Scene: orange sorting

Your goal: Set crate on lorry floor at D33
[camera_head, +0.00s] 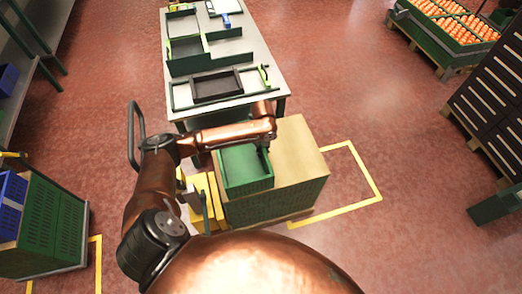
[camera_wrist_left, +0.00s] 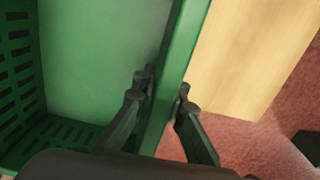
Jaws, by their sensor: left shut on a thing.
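An empty green crate (camera_head: 245,182) is at the wooden top (camera_head: 295,150) of a green-sided block. I cannot tell whether it rests on that top or is held just above it. My left gripper (camera_head: 263,148) is at the crate's far right corner area. In the left wrist view, its two fingers (camera_wrist_left: 163,92) straddle the crate's wall (camera_wrist_left: 185,45) and are shut on it. My right gripper is not in view. No lorry floor or D33 marking can be made out.
A grey table (camera_head: 247,45) with green trays and a dark tray (camera_head: 217,86) stands beyond the block. Yellow lines (camera_head: 365,175) mark the red floor. A blue crate (camera_head: 12,200) tops a stack at left. Orange-filled crates (camera_head: 450,22) and dark stacks (camera_head: 490,100) stand right.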

